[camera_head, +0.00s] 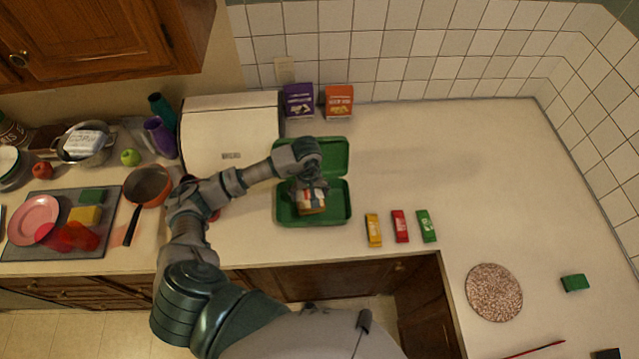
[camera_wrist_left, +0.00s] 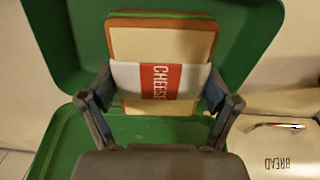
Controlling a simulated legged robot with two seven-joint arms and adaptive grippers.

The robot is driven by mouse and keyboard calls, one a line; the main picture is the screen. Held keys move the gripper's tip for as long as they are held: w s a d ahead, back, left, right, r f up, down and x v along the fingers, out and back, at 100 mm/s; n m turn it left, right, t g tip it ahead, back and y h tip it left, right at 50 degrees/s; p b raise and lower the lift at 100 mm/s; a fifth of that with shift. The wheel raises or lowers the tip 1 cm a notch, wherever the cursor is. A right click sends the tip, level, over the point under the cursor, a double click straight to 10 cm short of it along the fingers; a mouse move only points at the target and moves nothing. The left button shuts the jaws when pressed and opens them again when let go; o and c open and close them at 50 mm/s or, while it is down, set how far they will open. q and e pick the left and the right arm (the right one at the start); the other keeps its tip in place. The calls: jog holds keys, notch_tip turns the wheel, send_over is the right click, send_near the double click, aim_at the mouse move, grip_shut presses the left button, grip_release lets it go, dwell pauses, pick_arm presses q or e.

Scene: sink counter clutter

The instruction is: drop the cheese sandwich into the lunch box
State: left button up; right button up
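The cheese sandwich (camera_head: 312,203) is a stack of bread in a white wrapper with a red-orange label reading CHEESE; it fills the middle of the left wrist view (camera_wrist_left: 160,45). My left gripper (camera_head: 309,191) has its fingers against both sides of the wrapper. The green lunch box (camera_head: 340,205) stands open on the counter with its lid toward the wall. The sandwich is over or within its lower half; the head view does not settle how high. The green box also surrounds the sandwich in the left wrist view (camera_wrist_left: 60,135). My right gripper is not in view.
A white bread box (camera_head: 230,130) stands behind my forearm. Purple (camera_head: 299,101) and orange (camera_head: 339,101) cartons stand behind the lunch box. Yellow (camera_head: 374,230), red (camera_head: 400,226) and green (camera_head: 426,225) bars lie right of it. An orange pan (camera_head: 148,185) is left. The counter's back right is clear.

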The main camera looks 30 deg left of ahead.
pick_arm(q)
jog(key=shift+o, duration=0.7)
jog(key=shift+a, duration=0.25)
jog(key=shift+a+f, duration=0.15)
jog(key=shift+a, duration=0.25)
notch_tip(320, 180, up, 11)
jog(key=shift+w+f, duration=0.1)
jog(key=shift+w, duration=0.05)
jog(key=shift+a+r, duration=0.3)
jog(key=shift+r, duration=0.2)
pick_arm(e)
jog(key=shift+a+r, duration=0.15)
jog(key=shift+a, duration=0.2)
pick_arm(q)
jog(key=shift+d, duration=0.35)
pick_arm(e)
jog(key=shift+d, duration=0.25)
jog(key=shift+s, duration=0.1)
